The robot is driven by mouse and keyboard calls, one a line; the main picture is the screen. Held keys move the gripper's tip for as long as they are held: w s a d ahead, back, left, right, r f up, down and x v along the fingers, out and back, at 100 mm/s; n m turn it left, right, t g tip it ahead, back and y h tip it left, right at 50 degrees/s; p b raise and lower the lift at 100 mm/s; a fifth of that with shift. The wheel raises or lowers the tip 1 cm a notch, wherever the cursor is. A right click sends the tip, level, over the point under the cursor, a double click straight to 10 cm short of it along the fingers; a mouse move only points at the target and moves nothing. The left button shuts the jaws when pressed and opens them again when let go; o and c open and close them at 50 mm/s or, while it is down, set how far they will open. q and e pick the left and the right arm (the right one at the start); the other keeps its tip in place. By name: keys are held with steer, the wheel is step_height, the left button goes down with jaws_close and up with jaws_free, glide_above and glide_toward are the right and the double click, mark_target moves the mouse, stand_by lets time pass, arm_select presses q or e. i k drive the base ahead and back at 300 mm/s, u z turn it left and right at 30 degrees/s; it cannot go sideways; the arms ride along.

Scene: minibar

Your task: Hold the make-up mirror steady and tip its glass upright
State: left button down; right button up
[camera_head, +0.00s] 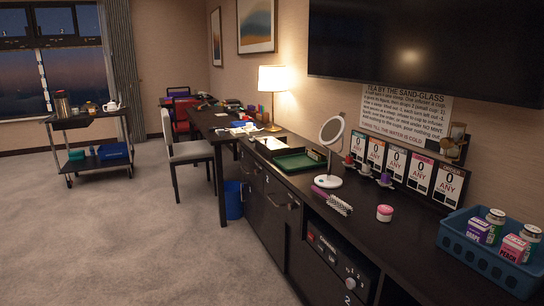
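The make-up mirror (331,132) stands on the dark counter, left of the row of cards. Its round glass has a pale rim and sits on a thin stem above a round white base (327,181). The glass looks tilted, but I cannot tell by how much. Neither of my grippers is in view, and nothing touches the mirror.
A pink and white hairbrush (332,201) and a small pink-lidded jar (384,213) lie in front of the mirror on the counter (340,225). A green tray (300,161) is to its left. Several cards (396,162) stand behind on the right. A blue basket (482,262) holds jars and boxes.

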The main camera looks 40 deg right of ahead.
mark_target(332, 130)
steer(key=z, duration=0.1)
steer(key=i, duration=1.7)
steer(key=z, duration=0.8)
steer(key=i, duration=1.65)
steer(key=z, duration=2)
steer(key=i, duration=0.65)
steer(key=z, duration=0.6)
